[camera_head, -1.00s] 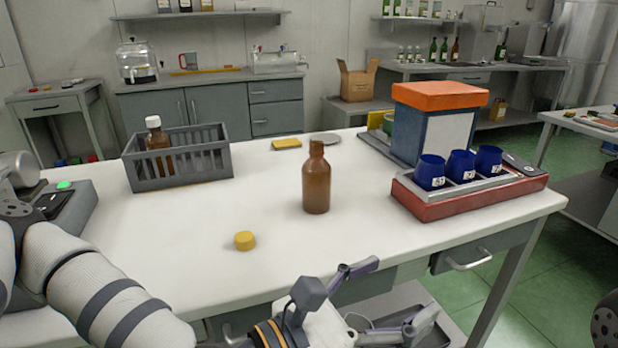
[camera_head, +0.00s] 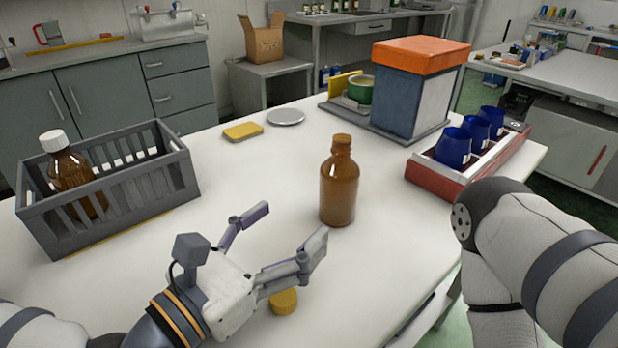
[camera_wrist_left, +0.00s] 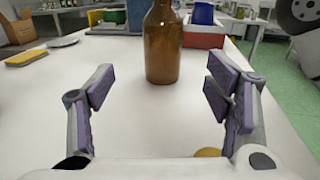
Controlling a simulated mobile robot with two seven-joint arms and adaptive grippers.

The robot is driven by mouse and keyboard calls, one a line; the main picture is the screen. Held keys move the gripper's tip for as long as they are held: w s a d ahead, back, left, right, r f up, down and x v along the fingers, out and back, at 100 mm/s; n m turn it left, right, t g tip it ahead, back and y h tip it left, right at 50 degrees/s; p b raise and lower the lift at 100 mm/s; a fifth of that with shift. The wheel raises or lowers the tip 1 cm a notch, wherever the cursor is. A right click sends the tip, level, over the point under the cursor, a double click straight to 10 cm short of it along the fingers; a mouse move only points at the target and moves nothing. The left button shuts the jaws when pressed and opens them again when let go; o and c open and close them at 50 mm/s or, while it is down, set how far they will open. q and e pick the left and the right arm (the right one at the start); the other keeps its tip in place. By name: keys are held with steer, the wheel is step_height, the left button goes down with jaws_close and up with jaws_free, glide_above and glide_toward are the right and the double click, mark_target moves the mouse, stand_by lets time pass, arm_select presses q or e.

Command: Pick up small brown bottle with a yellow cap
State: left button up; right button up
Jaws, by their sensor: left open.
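A brown bottle (camera_head: 340,185) stands upright on the white table, its top brown with no yellow cap on it. It also shows in the left wrist view (camera_wrist_left: 163,45), straight ahead between the fingers. A round yellow cap (camera_head: 284,302) lies on the table beside my left gripper, partly hidden by it; its edge shows in the wrist view (camera_wrist_left: 208,153). My left gripper (camera_head: 285,232) is open and empty, low over the table, its fingers pointing towards the bottle and short of it. My right gripper is out of view.
A grey crate (camera_head: 122,205) at left holds a brown bottle with a white cap (camera_head: 70,178). A yellow sponge (camera_head: 243,131) and grey disc (camera_head: 286,117) lie behind. A red tray (camera_head: 440,176) with blue cups and an orange-topped machine (camera_head: 410,90) stand at right.

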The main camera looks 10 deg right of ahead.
mark_target(328, 193)
arm_select(q)
steer(key=b+x, duration=0.1)
steer(key=x, duration=1.1)
steer(key=shift+s+d+f, duration=0.1)
steer(key=shift+d, duration=0.15)
steer(key=shift+a, duration=0.1)
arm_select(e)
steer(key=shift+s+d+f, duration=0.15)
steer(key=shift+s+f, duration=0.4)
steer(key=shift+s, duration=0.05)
arm_select(q)
jaws_close()
steer(key=shift+r, duration=0.25)
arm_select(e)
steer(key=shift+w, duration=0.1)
